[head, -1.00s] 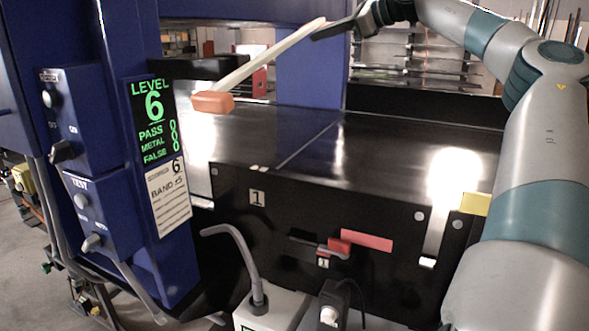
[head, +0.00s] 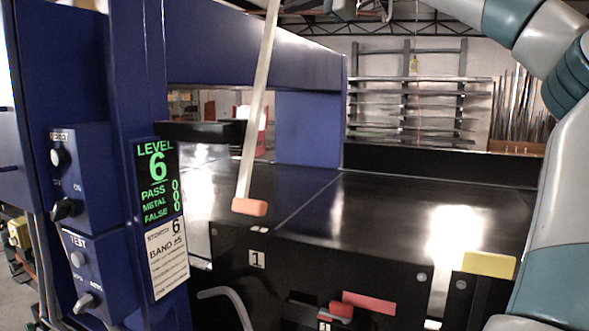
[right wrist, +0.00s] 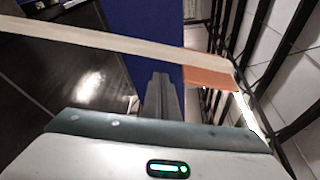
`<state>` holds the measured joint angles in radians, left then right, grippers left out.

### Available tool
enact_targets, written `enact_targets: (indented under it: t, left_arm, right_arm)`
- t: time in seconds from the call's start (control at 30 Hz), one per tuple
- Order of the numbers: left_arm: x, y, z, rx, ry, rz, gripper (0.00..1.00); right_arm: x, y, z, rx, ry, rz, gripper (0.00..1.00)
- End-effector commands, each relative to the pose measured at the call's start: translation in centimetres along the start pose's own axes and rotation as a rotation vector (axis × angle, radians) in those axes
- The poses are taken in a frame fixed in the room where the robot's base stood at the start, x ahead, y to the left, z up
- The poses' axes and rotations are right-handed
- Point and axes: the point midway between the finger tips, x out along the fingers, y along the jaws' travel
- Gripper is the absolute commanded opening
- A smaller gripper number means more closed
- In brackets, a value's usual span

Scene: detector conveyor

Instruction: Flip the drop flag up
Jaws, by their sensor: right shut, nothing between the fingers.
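On the conveyor's black front panel, a red plate (head: 368,303) lies sideways, with a small red block on a dark lever (head: 340,311) beside it. Both look level rather than upright. I cannot tell for certain which part is the drop flag. A pale wand with an orange end (head: 250,207) slants down in front of the conveyor in the head view. In the right wrist view, the wand (right wrist: 100,42) crosses just beyond my right gripper (right wrist: 160,77), which is shut. Whether they touch is unclear. In the head view the right fingertips are not clearly seen. My left gripper is out of view.
The blue detector frame (head: 270,55) spans the black conveyor bed (head: 400,215). Its post carries a green-lit display (head: 157,180) and knobs. A yellow tag (head: 489,264) sits on the conveyor's front edge. A grey curved rod (head: 225,296) stands below. The bed is bare.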

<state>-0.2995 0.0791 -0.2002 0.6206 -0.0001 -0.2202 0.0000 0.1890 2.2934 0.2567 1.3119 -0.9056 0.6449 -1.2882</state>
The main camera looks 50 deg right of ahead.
Motion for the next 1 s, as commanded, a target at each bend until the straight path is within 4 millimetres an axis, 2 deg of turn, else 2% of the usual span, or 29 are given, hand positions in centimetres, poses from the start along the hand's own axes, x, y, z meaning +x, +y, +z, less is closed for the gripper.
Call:
enact_targets:
  t: [0.1,0.3,1.0]
  left_arm:
    - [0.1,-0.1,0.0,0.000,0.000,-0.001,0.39]
    - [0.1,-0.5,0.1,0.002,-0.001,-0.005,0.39]
    - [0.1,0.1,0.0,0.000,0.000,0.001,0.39]
  right_arm:
    - [-0.5,-0.5,1.4,0.004,0.000,0.001,0.00]
    - [-0.9,-0.7,2.6,0.007,-0.002,0.001,0.00]
    - [-1.1,-0.9,3.1,0.008,-0.007,0.000,0.00]
